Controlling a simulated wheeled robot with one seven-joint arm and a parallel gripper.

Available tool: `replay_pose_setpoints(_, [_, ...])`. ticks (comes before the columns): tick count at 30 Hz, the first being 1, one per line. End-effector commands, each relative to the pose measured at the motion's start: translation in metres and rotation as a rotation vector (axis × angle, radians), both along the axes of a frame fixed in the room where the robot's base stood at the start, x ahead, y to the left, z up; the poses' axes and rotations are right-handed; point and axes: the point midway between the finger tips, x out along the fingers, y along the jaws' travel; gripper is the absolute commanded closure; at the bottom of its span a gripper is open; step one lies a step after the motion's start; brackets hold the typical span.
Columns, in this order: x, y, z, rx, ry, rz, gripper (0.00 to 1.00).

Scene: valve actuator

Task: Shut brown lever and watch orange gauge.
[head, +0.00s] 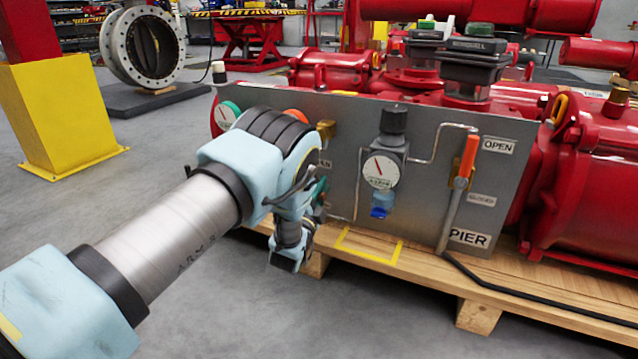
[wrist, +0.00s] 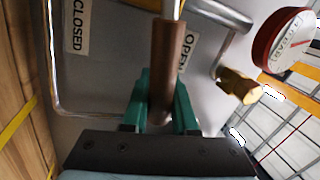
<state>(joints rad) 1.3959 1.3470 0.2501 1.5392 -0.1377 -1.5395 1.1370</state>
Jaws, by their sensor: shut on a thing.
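The brown lever (wrist: 168,65) is in the wrist view, between the green fingers of my gripper (wrist: 160,105), which is shut on it. An OPEN label (wrist: 188,52) is partly hidden behind the lever; a CLOSED label (wrist: 76,25) is apart to the left. In the head view my gripper (head: 318,190) is at the panel, and my arm hides the brown lever. The orange gauge (head: 295,116) shows only its rim above my wrist. A gauge with a reddish rim, seemingly the same one, shows at a steep angle in the wrist view (wrist: 288,38); its needle cannot be read.
The grey panel (head: 345,115) also carries a white gauge (head: 380,170), an orange lever (head: 467,158), a green-rimmed gauge (head: 228,114) and a brass fitting (head: 326,130). Metal tubing runs close to my gripper. A wooden pallet (head: 420,262) lies below. The floor at front is clear.

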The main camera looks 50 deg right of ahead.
Motion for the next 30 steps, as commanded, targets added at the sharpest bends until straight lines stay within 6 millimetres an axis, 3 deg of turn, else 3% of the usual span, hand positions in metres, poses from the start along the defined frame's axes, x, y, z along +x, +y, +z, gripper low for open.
replay_pose_setpoints(12, [-0.004,0.000,-0.021,0.053,-0.191,0.000,1.00])
replay_pose_setpoints(29, [-0.003,0.000,-0.024,0.065,-0.222,0.001,1.00])
replay_pose_setpoints(30, [-0.003,0.000,-0.025,0.065,-0.222,0.001,0.72])
